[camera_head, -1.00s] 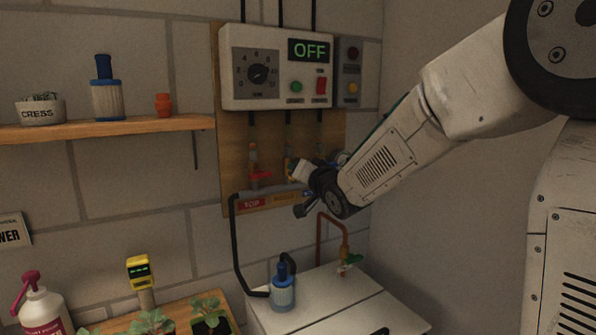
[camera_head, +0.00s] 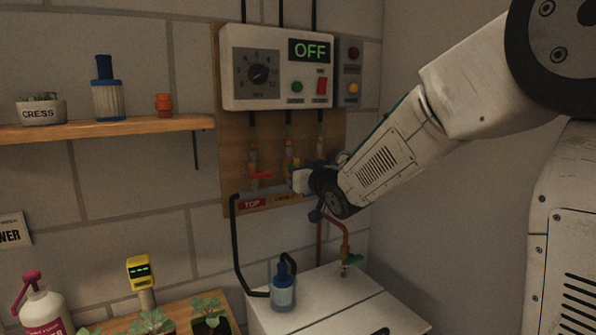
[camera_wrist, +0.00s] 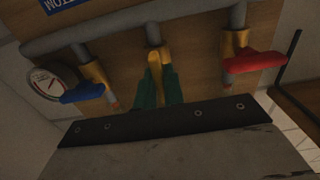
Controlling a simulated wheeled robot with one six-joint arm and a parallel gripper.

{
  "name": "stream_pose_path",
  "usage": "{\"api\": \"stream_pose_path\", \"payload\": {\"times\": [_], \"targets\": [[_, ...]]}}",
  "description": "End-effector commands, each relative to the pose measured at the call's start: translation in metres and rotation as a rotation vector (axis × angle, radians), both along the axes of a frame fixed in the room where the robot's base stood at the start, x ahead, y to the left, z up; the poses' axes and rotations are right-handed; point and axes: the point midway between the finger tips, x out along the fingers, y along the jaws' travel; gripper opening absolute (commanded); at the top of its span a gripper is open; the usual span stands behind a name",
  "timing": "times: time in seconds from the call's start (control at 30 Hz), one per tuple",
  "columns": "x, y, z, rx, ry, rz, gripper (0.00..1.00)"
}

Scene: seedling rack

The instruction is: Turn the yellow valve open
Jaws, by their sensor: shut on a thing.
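The yellow valve sits on the middle of three pipes on the wooden board. In the wrist view its yellow handle (camera_wrist: 156,68) points from the valve body toward my gripper, roughly in line with the pipe. My gripper (camera_wrist: 158,88) is shut on this handle, with one green finger on each side.
A red-handled valve (camera_wrist: 255,61) and a blue-handled valve (camera_wrist: 82,93) flank the yellow one closely. A round gauge (camera_wrist: 48,83) is beside the blue valve. The control box (camera_head: 276,66) above reads OFF. A blue bottle (camera_head: 283,289) stands on the white cabinet below.

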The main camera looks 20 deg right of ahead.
Motion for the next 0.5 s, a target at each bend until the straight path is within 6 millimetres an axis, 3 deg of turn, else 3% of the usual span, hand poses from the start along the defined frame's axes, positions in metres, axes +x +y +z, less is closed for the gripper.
{"api": "stream_pose_path", "payload": {"times": [0.37, 0.4, 0.43, 0.47, 0.5], "targets": [[-0.0003, -0.0007, -0.0013, -0.006, 0.002, -0.001, 0.0], [-0.0003, -0.0007, -0.0013, -0.006, 0.002, -0.001, 0.16], [-0.0003, -0.0007, -0.0013, -0.006, 0.002, -0.001, 0.24], [-0.0002, -0.0007, -0.0012, -0.005, 0.002, -0.001, 0.32], [-0.0002, -0.0006, -0.0011, -0.005, 0.001, -0.001, 0.32]]}}
